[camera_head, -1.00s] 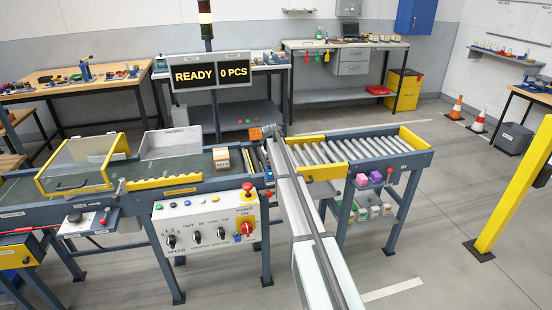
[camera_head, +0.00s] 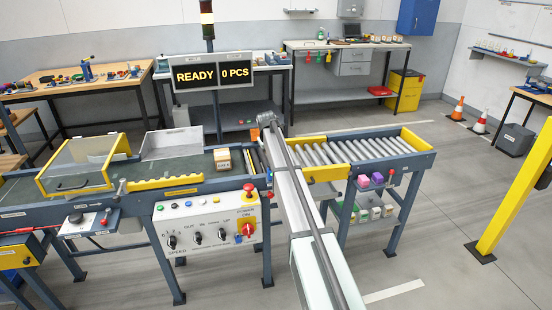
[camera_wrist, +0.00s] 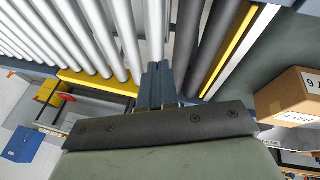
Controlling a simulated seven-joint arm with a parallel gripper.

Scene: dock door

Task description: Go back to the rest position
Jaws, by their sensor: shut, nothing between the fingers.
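My gripper (camera_wrist: 158,75) shows in the wrist view with its two dark fingers together and nothing between them. They point out over the silver rollers (camera_wrist: 100,30) of the conveyor. In the head view my arm reaches forward from the bottom, and its far end is over the join between the belt and the roller section (camera_head: 350,150). The fingers are hidden there. A cardboard box (camera_head: 222,159) sits on the belt near its right end, left of my arm. The box (camera_wrist: 290,97) also shows at the right of the wrist view, apart from the fingers.
A control panel (camera_head: 205,228) with knobs and buttons stands left of my arm. A clear-sided yellow guard (camera_head: 80,166) covers part of the belt. The display (camera_head: 213,75) reads READY and 0 PCS. A yellow post (camera_head: 515,190) stands at the right, with free floor between.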

